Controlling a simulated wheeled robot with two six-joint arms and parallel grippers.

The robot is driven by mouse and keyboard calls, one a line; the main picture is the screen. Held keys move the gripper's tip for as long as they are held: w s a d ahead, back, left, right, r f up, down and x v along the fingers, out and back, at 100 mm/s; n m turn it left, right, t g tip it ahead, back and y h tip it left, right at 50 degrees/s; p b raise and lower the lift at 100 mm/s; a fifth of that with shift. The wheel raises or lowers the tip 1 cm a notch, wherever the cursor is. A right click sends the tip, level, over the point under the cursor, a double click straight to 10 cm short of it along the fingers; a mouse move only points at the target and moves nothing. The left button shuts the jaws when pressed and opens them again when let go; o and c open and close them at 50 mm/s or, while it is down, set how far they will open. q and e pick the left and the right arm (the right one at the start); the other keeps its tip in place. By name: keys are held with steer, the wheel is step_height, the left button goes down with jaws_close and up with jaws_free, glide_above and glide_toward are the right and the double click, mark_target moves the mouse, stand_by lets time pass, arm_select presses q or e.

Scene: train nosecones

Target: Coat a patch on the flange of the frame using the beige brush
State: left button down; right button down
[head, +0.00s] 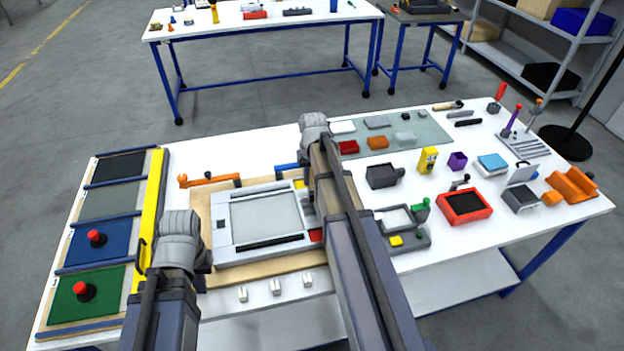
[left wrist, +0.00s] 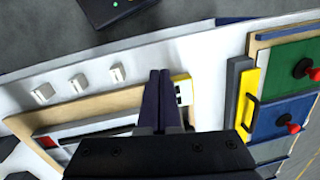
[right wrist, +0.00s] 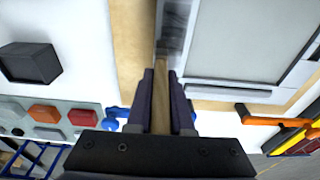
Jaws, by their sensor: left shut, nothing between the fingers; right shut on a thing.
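The frame (head: 227,247) is a light grey rectangle with a grey centre panel, lying on a wooden board (head: 203,211). Its flange strip (right wrist: 225,88) shows in the right wrist view. My right gripper (right wrist: 160,75) is shut on the beige brush (right wrist: 161,105), whose handle runs up between the fingers. Its grey, blurred head (right wrist: 174,40) lies over the frame's edge; I cannot tell whether it touches. In the head view my right arm hides most of that gripper. My left gripper (left wrist: 160,75) is shut and empty near the board's front left corner.
Orange (head: 208,180) and blue (head: 287,169) handled clamps sit at the board's far edge. A yellow bar (head: 150,215) and coloured panels with red buttons (head: 84,291) stand left. White switches (head: 275,287) line the front. Several small items crowd the right.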

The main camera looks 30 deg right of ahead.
steer(key=shift+w+a, duration=0.25)
steer(key=shift+a, duration=0.7)
steer(key=shift+w+a, duration=0.2)
steer(key=shift+a, duration=0.75)
steer(key=shift+w+d, duration=0.2)
steer(key=shift+w, duration=0.55)
steer(key=shift+s, duration=0.1)
steer(key=shift+s+d, duration=0.2)
steer(key=shift+d, duration=0.8)
steer(key=shift+s+d, duration=0.2)
steer(key=shift+d, duration=0.75)
step_height(320, 180, up, 6)
steer(key=p, duration=0.6)
